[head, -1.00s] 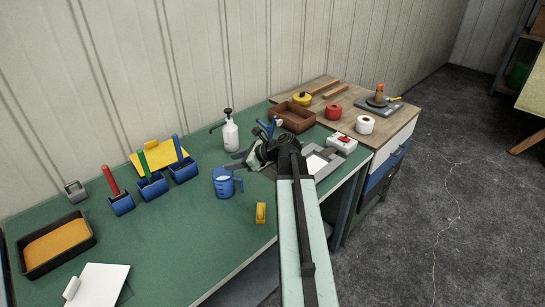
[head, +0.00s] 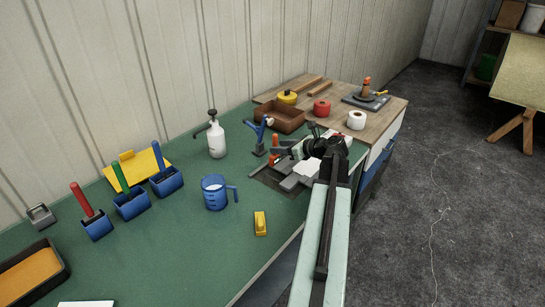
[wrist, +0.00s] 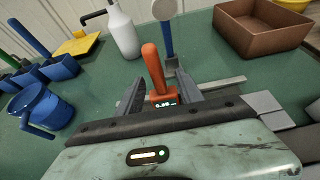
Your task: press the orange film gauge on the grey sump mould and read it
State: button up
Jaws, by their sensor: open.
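The orange film gauge (wrist: 153,68) stands between the open jaws of my gripper (wrist: 160,92) in the wrist view, its handle leaning slightly left. A small lit display on its base seems to read about 0.86, but the digits are tiny. In the head view the gauge (head: 275,146) shows just left of my gripper (head: 287,149). I cannot tell whether the jaws touch it. The grey sump mould is hard to make out; my gripper and wrist hide most of what lies beneath the gauge.
A blue-handled tool (head: 262,131) stands close behind the gauge. A white pump bottle (head: 216,139), a blue jug (head: 214,191) and a brown tray (head: 280,118) are near.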

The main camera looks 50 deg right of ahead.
jog(key=shift+w+a+f, duration=0.15)
jog(key=shift+w+f, duration=0.15)
jog(key=shift+w, duration=0.25)
jog(key=b+x, duration=0.2)
jog(key=x, duration=0.3)
jog(key=shift+f, duration=0.1)
jog(key=shift+s, duration=0.1)
grip_shut()
